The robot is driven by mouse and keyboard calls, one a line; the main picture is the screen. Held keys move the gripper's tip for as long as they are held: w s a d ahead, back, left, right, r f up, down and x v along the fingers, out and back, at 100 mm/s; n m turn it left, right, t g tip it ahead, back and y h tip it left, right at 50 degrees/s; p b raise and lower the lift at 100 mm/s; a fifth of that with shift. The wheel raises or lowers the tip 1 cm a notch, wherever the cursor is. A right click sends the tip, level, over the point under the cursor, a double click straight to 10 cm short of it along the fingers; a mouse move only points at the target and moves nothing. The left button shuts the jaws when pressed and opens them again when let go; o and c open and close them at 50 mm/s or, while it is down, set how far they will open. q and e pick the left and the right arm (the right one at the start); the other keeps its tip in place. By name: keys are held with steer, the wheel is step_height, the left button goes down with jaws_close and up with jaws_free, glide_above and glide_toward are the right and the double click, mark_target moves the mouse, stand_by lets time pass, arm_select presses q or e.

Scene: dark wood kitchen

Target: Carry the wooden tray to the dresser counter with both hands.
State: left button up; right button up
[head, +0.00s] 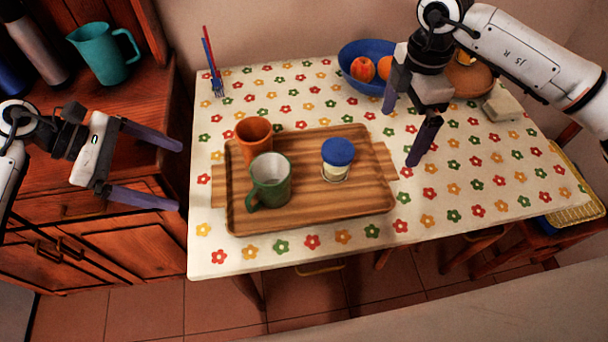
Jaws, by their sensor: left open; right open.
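The wooden tray (345,205) lies flat on the table with a flowered cloth. It has a handle tab on its left and right ends. An orange mug (253,135), a green mug (270,182) and a small jar with a blue lid (338,155) stand on it. My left gripper (181,176) is open and empty, left of the tray and apart from it. My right gripper (399,137) is open and empty, above the table just beyond the tray's right end. The dresser counter (95,95) is at the left, partly behind my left arm.
A teal jug (104,55) and a metal flask (38,48) stand on the dresser. A blue bowl with fruit (350,52) is at the table's back, near my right gripper. The table's front strip (310,250) is clear.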

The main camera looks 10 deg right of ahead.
mark_target(213, 184)
arm_select(q)
steer(key=x, duration=0.9)
arm_select(e)
step_height(213, 184, down, 9)
steer(key=shift+r, duration=0.1)
arm_select(q)
steer(key=c, duration=1.3)
arm_select(e)
steer(key=c, duration=1.3)
arm_select(q)
steer(key=shift+w+r, duration=0.1)
steer(key=shift+r, duration=0.2)
steer(key=shift+c, duration=0.2)
arm_select(e)
steer(key=shift+w+r, duration=0.1)
steer(key=shift+r, duration=0.1)
steer(key=shift+c, duration=0.2)
